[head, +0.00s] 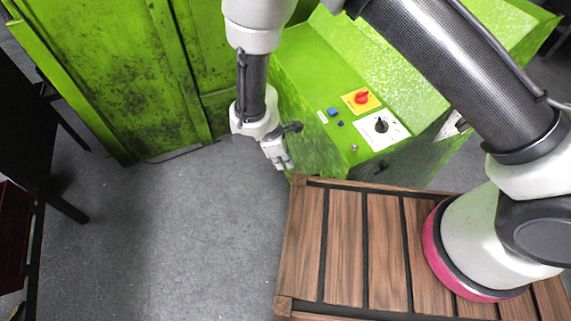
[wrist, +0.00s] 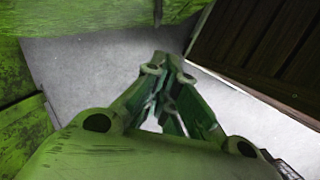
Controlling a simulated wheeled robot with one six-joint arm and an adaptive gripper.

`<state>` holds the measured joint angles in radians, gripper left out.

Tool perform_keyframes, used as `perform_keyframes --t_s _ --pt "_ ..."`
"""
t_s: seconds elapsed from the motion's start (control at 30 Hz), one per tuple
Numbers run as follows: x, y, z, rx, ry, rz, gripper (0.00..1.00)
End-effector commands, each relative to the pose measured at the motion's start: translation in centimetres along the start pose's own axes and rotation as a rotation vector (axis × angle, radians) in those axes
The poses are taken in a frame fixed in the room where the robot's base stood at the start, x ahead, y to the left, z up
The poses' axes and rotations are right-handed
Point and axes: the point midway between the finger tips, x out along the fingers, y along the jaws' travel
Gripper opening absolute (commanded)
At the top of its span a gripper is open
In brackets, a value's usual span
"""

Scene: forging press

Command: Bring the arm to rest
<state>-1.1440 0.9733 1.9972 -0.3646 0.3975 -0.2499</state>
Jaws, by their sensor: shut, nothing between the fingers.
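My gripper (head: 284,163) hangs at the end of my arm, in front of the green control cabinet and above the grey floor. Its fingers are together and hold nothing. In the wrist view my gripper (wrist: 166,62) shows with its two fingers meeting at the tips, tinted green, over the grey floor. My arm reaches from its mount on the slatted wooden deck at the right, across the top of the head view, and down to the gripper.
The green cabinet (head: 325,75) with a red knob (head: 361,97) and a black knob (head: 381,125) stands close to the gripper. A worn green panel (head: 95,65) is at the left. The wooden deck (head: 345,240) lies at the lower right. Grey floor (head: 190,230) is free at centre left.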

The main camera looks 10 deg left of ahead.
Motion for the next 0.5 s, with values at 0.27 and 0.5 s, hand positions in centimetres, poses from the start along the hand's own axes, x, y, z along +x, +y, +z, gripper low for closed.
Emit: perform_keyframes --t_s 0.27,0.5 --pt "-4.5 -0.4 -0.1 -0.001 0.004 0.002 0.0" --pt "-7.7 -0.7 0.1 -0.002 0.001 0.001 0.0"
